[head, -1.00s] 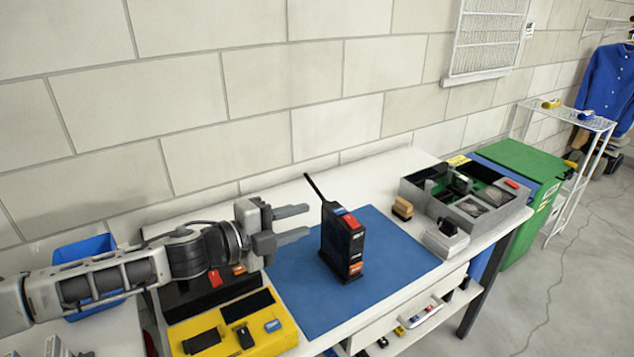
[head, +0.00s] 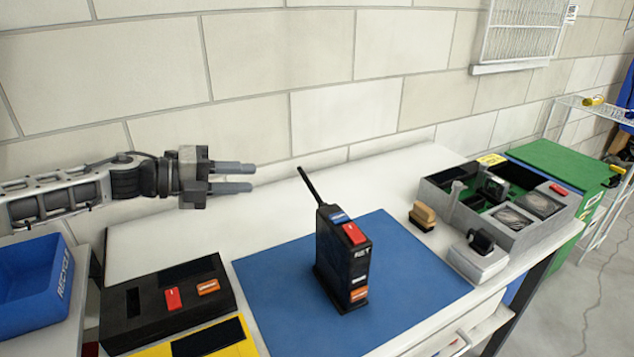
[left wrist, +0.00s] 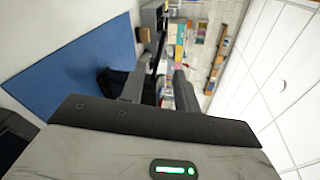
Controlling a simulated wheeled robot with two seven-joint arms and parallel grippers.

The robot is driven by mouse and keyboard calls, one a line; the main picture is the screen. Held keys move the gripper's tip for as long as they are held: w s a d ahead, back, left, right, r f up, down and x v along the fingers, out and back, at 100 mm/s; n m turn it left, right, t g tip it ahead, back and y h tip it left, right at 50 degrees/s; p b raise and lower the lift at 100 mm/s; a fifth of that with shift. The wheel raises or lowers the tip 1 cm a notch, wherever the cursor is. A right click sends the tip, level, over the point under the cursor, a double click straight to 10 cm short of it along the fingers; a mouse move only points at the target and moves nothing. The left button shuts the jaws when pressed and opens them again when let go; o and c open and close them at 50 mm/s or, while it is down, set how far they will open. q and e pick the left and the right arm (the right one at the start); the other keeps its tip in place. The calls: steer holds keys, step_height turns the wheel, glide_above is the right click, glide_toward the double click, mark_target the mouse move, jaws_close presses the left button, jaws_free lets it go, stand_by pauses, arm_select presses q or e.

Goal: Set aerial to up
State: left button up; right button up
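A black handheld radio (head: 342,262) stands upright on the blue mat (head: 262,290), with a red part and a blue part near its top and an orange label low on its front. Its thin black aerial (head: 308,187) leans up and to the left from the radio's top, tilted rather than vertical. My left gripper (head: 250,178) is up and left of the aerial, apart from it, with a gap between its two fingers and nothing in it. In the left wrist view, a dark shape (left wrist: 112,80) beside the fingers may be the radio, partly hidden. My right gripper is not in view.
A black tray (head: 120,318) with red and orange pieces and a yellow tray (head: 245,347) lie left of the mat. A blue recycle bin (head: 30,300) stands far left. A grey divided box (head: 555,225) and a brush (head: 424,214) are at right. A block wall rises behind.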

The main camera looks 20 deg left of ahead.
mark_target(311, 186)
arm_select(q)
steer(key=x, duration=1.5)
steer(key=shift+p, duration=0.35)
steer(key=shift+s+d+r, duration=0.1)
steer(key=shift+d, duration=0.05)
jaws_close()
